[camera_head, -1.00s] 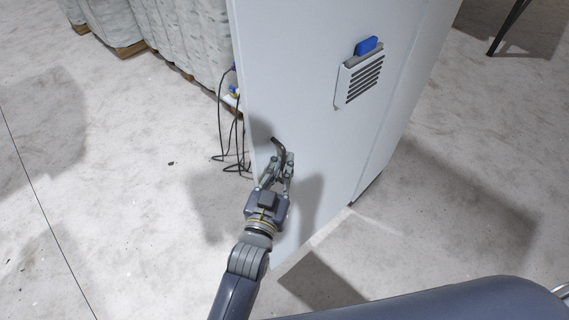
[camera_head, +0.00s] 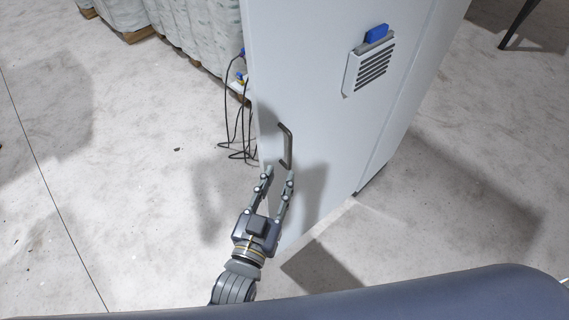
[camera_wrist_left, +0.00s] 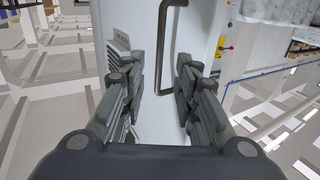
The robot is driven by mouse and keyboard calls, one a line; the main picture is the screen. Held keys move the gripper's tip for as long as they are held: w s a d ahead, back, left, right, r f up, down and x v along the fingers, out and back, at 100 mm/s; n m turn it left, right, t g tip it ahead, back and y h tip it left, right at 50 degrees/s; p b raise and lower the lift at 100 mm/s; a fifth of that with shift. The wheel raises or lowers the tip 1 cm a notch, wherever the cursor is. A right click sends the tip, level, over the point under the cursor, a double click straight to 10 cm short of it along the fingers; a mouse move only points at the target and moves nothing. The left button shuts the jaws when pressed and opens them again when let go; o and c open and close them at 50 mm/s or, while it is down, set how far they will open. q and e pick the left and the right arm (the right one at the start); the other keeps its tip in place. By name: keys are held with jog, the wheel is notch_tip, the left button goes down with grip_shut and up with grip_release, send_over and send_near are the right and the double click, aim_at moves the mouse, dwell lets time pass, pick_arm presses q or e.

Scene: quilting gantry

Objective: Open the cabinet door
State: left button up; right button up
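The white cabinet door (camera_head: 310,85) stands in the middle of the head view and looks closed. Its dark bar handle (camera_head: 288,146) is near the door's left edge. My left gripper (camera_head: 279,172) is open and empty, just below and in front of the handle. In the left wrist view the handle (camera_wrist_left: 162,50) shows beyond the open fingers (camera_wrist_left: 160,70), roughly between them in the picture and apart from them. My right gripper is not in view.
A vent (camera_head: 370,65) with a blue piece (camera_head: 376,33) sits on the door's upper part. Black cables (camera_head: 232,125) hang at the cabinet's left side. Wrapped goods (camera_head: 190,35) stand behind. Bare concrete floor (camera_head: 100,160) is free on the left.

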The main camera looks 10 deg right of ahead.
pick_arm(q)
jog(key=v, duration=0.3)
jog(key=shift+s+a, duration=0.1)
jog(key=shift+s, duration=0.1)
